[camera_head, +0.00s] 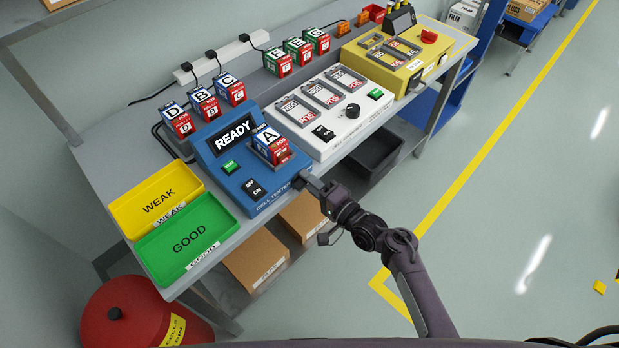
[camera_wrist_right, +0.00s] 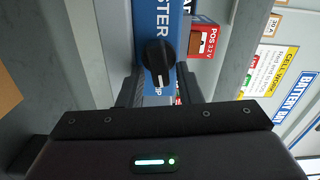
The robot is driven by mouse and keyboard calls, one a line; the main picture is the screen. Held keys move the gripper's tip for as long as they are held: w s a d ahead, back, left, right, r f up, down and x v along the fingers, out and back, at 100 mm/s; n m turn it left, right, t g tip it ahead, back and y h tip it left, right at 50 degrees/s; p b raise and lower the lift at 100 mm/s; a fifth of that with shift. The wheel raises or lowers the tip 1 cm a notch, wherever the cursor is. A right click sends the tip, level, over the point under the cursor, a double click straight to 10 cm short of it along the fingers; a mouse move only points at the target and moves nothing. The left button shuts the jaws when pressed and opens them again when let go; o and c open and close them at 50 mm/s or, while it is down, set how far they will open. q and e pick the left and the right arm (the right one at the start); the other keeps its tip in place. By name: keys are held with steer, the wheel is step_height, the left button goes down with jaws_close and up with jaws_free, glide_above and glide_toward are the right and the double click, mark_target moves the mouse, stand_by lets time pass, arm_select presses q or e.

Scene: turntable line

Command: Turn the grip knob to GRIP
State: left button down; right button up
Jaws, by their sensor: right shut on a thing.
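The blue cell tester (camera_head: 233,187) stands on the bench, its screen reading READY, with red-and-blue cell A (camera_head: 270,145) in its slot. The grip knob (camera_wrist_right: 158,63) is round and black with a white pointer line, on the tester's front side. In the right wrist view its pointer is toward the bottom of the picture, by partly hidden lettering ending in "P". My right gripper (camera_head: 304,182) reaches the tester's front right corner. In the wrist view the right gripper (camera_wrist_right: 160,75) has a finger on each side of the knob, shut on it. My left gripper is out of view.
Yellow WEAK (camera_head: 133,193) and green GOOD (camera_head: 165,272) trays stand left of the tester. A white panel (camera_head: 367,118) and a yellow unit (camera_head: 450,43) stand to the right. Several cells stand behind. Boxes and a dark bin (camera_head: 385,152) sit below.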

steer(key=shift+s+a+f+m, duration=0.1)
steer(key=shift+m, duration=0.4)
steer(key=shift+s+a+f, duration=0.15)
steer(key=shift+f, duration=0.05)
stand_by(0.9)
steer(key=o, duration=0.6)
steer(key=shift+w+d+r+p+v, duration=0.1)
steer(key=shift+p+v, duration=0.65)
steer(key=shift+v, duration=0.75)
steer(key=shift+w+d+r+p+v, duration=0.1)
steer(key=shift+p+v, duration=0.7)
steer(key=shift+v, duration=0.7)
steer(key=shift+w+d+r+p+v, duration=0.1)
steer(key=shift+p+v, duration=0.65)
steer(key=shift+v, duration=0.75)
